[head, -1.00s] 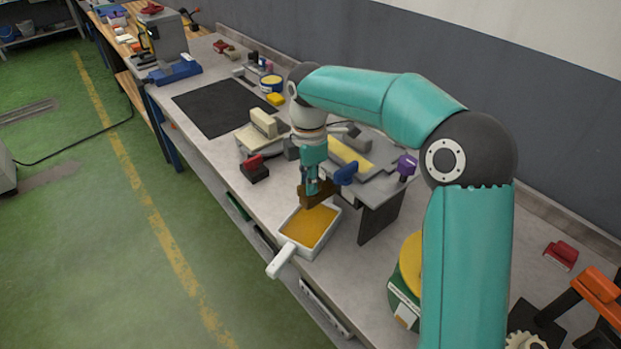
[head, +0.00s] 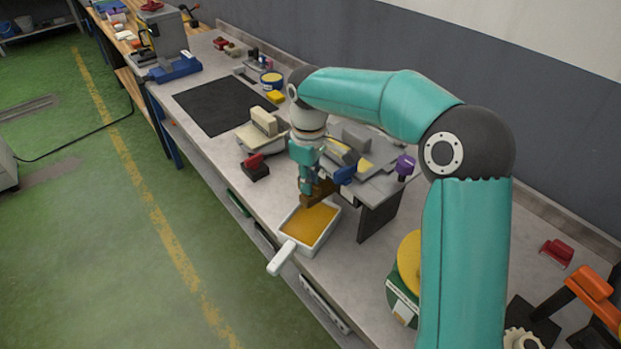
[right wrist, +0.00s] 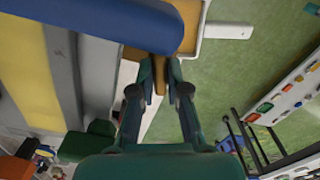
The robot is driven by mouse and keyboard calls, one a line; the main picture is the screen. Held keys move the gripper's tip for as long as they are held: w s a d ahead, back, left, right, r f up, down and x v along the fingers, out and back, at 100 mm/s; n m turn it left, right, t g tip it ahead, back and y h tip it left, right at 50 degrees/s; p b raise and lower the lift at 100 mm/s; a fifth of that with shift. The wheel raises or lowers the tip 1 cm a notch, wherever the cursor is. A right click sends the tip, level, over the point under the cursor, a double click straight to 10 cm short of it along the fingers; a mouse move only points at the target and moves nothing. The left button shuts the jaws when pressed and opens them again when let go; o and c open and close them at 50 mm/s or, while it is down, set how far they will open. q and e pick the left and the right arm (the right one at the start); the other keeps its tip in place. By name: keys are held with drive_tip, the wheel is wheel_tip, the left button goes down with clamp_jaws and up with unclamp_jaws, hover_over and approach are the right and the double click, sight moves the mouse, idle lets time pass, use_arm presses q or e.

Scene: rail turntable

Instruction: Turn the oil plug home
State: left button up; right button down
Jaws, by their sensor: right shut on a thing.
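A brown winged piece, which looks like the oil plug (head: 324,188), sits at the front of a grey unit with a yellow strip (head: 399,187). My right gripper (head: 308,190) is shut on the brown piece. In the right wrist view the piece (right wrist: 159,72) shows between my fingertips (right wrist: 160,82), partly hidden by a blue handle (right wrist: 90,20). How deep the plug sits is hidden. A white tray (head: 287,246) with amber contents lies just below and in front of the plug. My left gripper is not in view.
The blue handle (head: 344,175) stands close right of my right gripper, and a purple knob (head: 406,165) farther right. A red-topped black block (head: 256,171) lies to the left. A black mat (head: 224,106) farther back is clear.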

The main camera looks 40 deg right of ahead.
drive_tip(key=shift+w+r+m, duration=0.1)
drive_tip(key=shift+m, duration=1.6)
drive_tip(key=c, duration=1.2)
unclamp_jaws()
drive_tip(key=shift+o, duration=0.2)
wheel_tip(320, 180, up, 12)
